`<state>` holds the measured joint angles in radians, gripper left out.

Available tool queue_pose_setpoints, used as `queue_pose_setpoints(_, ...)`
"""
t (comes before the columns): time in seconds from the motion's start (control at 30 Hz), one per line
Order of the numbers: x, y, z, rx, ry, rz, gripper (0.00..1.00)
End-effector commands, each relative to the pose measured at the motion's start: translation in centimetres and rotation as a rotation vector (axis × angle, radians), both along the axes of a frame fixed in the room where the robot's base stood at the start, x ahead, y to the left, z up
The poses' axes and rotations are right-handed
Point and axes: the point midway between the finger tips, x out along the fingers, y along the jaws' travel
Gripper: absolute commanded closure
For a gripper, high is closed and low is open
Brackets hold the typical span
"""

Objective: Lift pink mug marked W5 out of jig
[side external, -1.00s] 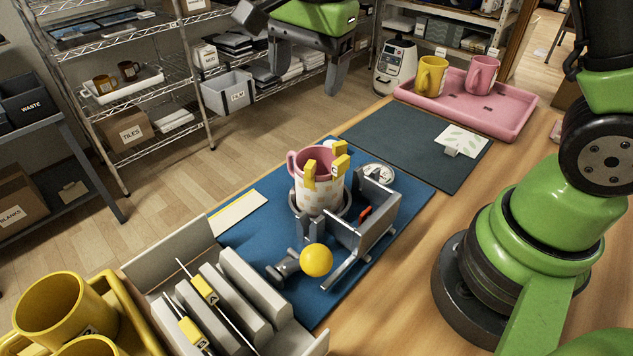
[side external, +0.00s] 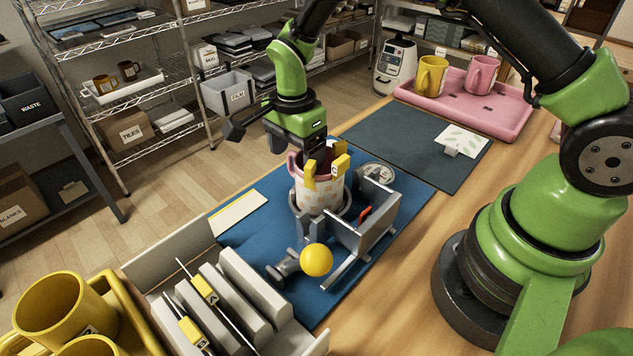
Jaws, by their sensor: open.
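The pink mug (side external: 322,193) stands upright in the grey metal jig (side external: 360,236) on the blue mat. A pale patterned wrap covers its side, and yellow clips (side external: 310,175) grip its rim. Its pink handle (side external: 292,165) points left. I cannot read a W5 mark on it. My gripper (side external: 308,152) points down just above the mug's far rim, close to the handle side. Its jaws are open, but the fingertips are partly hidden behind the mug and clips. I cannot tell whether they touch the mug.
The jig's lever has a yellow ball knob (side external: 316,260) at the front. A grey rack with upright plates (side external: 250,285) stands at front left, beside yellow mugs (side external: 62,312). The dark mat (side external: 400,150) is mostly free. A pink tray (side external: 520,108) with two mugs stands behind it.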

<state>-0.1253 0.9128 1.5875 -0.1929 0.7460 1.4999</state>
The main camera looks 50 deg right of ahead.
Motion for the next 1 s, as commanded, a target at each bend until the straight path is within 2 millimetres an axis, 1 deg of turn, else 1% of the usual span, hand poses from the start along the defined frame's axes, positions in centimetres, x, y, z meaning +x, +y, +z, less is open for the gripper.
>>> queue_pose_setpoints(0.03, 0.0, 0.0, -0.6, 0.000, 0.002, 0.000, 0.23)
queue_pose_setpoints(0.1, 0.0, 0.0, -1.1, 0.001, 0.000, -0.001, 0.23)
queue_pose_setpoints(0.33, 0.0, 0.0, -1.3, 0.001, -0.002, -0.001, 0.23)
queue_pose_setpoints(0.37, 0.0, 0.0, -1.3, 0.001, -0.002, -0.001, 0.26)
queue_pose_setpoints(0.4, 0.0, 0.0, -1.3, 0.001, -0.002, -0.001, 0.35)
queue_pose_setpoints(0.47, 0.0, 0.0, -1.3, 0.001, -0.002, 0.000, 0.49)
queue_pose_setpoints(0.5, 0.0, 0.0, -1.3, 0.001, -0.002, 0.000, 0.58)
queue_pose_setpoints(0.57, 0.0, 0.0, -1.3, 0.001, -0.003, 0.000, 0.72)
queue_pose_setpoints(0.6, 0.0, 0.0, -1.3, 0.001, -0.003, 0.000, 0.81)
queue_pose_setpoints(0.63, 0.0, 0.0, -1.3, 0.001, -0.003, 0.000, 0.86)
queue_pose_setpoints(0.87, 0.1, 0.0, -1.1, 0.002, -0.005, 0.000, 0.86)
queue_pose_setpoints(0.93, 0.2, 0.0, -0.5, 0.001, -0.008, 0.001, 0.86)
queue_pose_setpoints(1.0, 0.2, 0.0, 0.5, 0.002, -0.010, 0.001, 0.86)
